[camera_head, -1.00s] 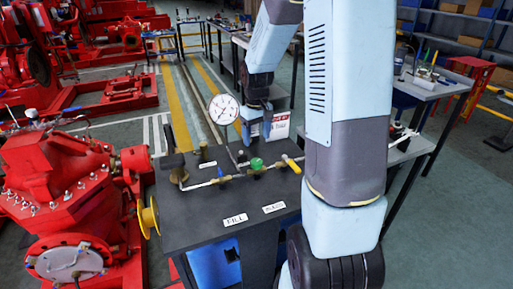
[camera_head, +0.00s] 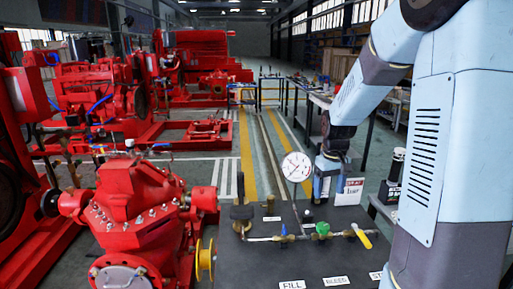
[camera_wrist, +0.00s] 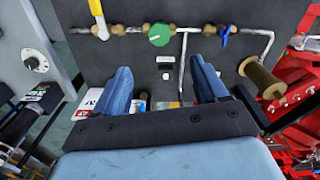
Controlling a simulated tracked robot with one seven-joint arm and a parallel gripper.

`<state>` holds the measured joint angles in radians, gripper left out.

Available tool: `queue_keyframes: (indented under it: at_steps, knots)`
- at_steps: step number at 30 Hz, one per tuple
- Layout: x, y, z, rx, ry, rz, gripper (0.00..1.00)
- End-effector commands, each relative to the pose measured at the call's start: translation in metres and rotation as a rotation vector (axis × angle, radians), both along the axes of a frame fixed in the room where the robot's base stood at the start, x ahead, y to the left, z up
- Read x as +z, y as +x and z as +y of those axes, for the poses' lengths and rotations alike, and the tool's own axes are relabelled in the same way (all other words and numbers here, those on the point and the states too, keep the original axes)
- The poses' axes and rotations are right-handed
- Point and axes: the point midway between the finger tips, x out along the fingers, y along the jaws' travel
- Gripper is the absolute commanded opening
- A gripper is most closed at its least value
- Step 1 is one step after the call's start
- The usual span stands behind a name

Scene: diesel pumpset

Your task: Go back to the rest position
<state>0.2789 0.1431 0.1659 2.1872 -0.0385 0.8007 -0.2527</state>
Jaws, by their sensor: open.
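My gripper (camera_head: 322,190) hangs over the far edge of the dark bench top (camera_head: 250,262) in the head view, just right of the round white pressure gauge (camera_head: 297,167). In the wrist view my gripper (camera_wrist: 160,90) shows two blue fingers spread apart with nothing between them. Beyond the fingers lies the pipe row with a green round knob (camera_wrist: 159,35), a blue valve handle (camera_wrist: 225,36) and a yellow lever (camera_wrist: 98,18). In the head view the green knob (camera_head: 322,229) and yellow lever (camera_head: 361,236) are in front of the gripper, apart from it.
A red pump (camera_head: 140,215) stands left of the bench, with a yellow wheel (camera_head: 205,260) between them. A white sign (camera_head: 349,192) stands close right of my gripper. More red machines (camera_head: 190,80) fill the back left. Open floor (camera_head: 265,150) with yellow lines runs behind the bench.

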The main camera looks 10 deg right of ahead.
Motion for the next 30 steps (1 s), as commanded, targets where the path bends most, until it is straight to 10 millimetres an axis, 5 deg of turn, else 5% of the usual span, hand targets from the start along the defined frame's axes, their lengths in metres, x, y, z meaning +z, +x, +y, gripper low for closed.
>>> queue_keyframes:
  at_steps: [15,30]
  knots:
    - [0.098,-0.078,0.031,-0.060,-0.041,-0.186,0.72]
    - [0.155,-0.175,0.052,-0.126,-0.006,-0.377,0.72]
